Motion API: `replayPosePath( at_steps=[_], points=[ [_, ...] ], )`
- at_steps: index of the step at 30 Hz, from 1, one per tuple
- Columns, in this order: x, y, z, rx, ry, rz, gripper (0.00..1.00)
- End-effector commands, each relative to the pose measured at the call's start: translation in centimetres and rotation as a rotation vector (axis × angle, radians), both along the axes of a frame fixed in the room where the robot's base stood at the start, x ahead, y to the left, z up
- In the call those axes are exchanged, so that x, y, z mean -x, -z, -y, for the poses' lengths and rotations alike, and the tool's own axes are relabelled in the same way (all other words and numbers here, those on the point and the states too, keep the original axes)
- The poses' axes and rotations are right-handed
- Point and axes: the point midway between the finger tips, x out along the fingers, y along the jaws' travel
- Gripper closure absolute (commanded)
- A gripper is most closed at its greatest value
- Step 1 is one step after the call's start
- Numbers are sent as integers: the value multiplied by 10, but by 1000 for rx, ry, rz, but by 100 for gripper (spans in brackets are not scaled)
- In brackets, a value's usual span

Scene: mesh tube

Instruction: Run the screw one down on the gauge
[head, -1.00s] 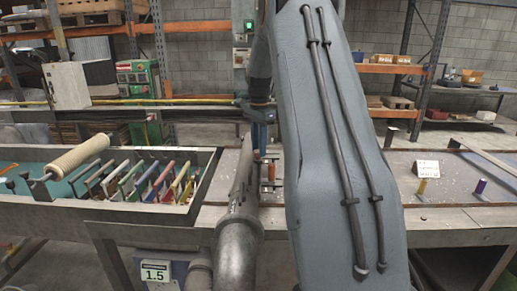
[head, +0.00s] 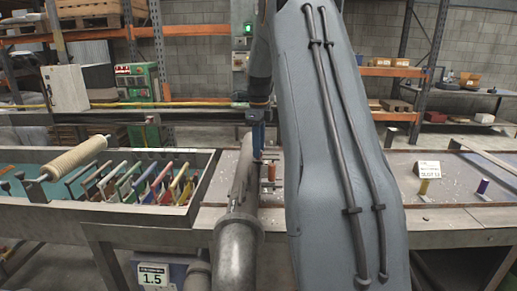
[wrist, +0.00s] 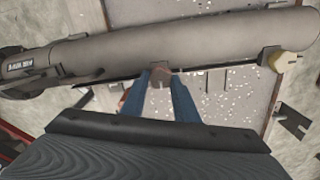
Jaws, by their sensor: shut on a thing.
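A long grey tube (head: 238,240) with a flange lies along the middle of the bench. My gripper (head: 258,152) has blue fingers beside the tube's far part. In the wrist view my gripper (wrist: 161,76) is shut on a small grey-brown piece (wrist: 160,77) at the tube's lower edge. Whether that piece touches the tube or is the screw, I cannot tell. An orange peg (head: 271,173) stands just right of the tube. I cannot identify the gauge.
A metal trough (head: 110,211) at left holds several coloured-handled frames (head: 150,185) and a beige roll (head: 75,158). A yellow peg (head: 423,188), a purple peg (head: 482,187) and a white card (head: 428,169) stand at right. My arm hides the bench's middle right.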

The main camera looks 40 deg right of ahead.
Motion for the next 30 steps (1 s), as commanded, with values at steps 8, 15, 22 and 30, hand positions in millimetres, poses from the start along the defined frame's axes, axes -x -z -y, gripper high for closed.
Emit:
replayPosePath(
  at_steps=[8, 15, 22, 30],
  points=[
    [-1, -1, 0, 1, 188, 3, 94],
    [-1, -1, 0, 1, 184, 3, 95],
    [-1, -1, 0, 1, 183, 3, 95],
    [-1, -1, 0, 1, 182, 3, 95]
  ],
)
